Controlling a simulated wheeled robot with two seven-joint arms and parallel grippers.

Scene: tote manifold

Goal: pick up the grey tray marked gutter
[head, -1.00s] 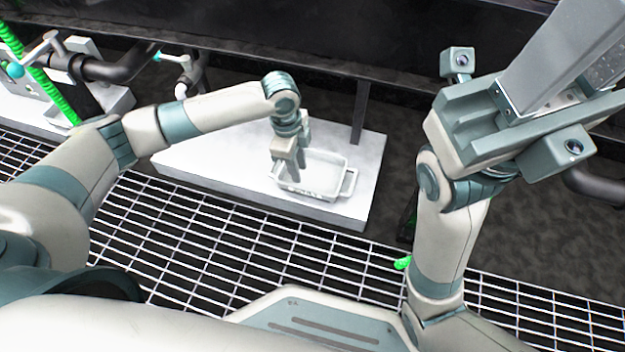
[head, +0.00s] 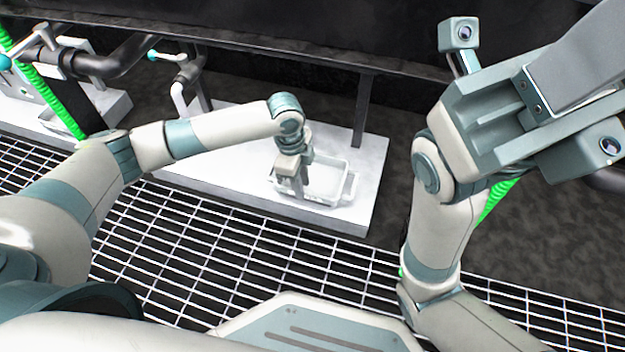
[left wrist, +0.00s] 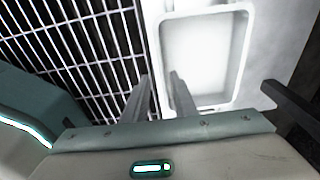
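A shallow pale grey tray (head: 326,180) with a raised rim and a handle at its right end sits on a white slab. No lettering is readable on it. My left gripper (head: 292,192) points down at the tray's left end. In the left wrist view the tray (left wrist: 205,55) lies ahead, and the two fingers (left wrist: 158,85) are apart. One finger is outside the tray's side wall and the other overlaps its inside; contact cannot be told. My right arm's end (head: 520,110) is raised at the upper right, with its fingertips not visible.
The white slab (head: 230,160) has free room left of the tray. A dark post (head: 362,110) stands behind it. A metal grating (head: 200,235) runs in front. Dark pipes (head: 110,65) and a green hose (head: 45,90) are at the left.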

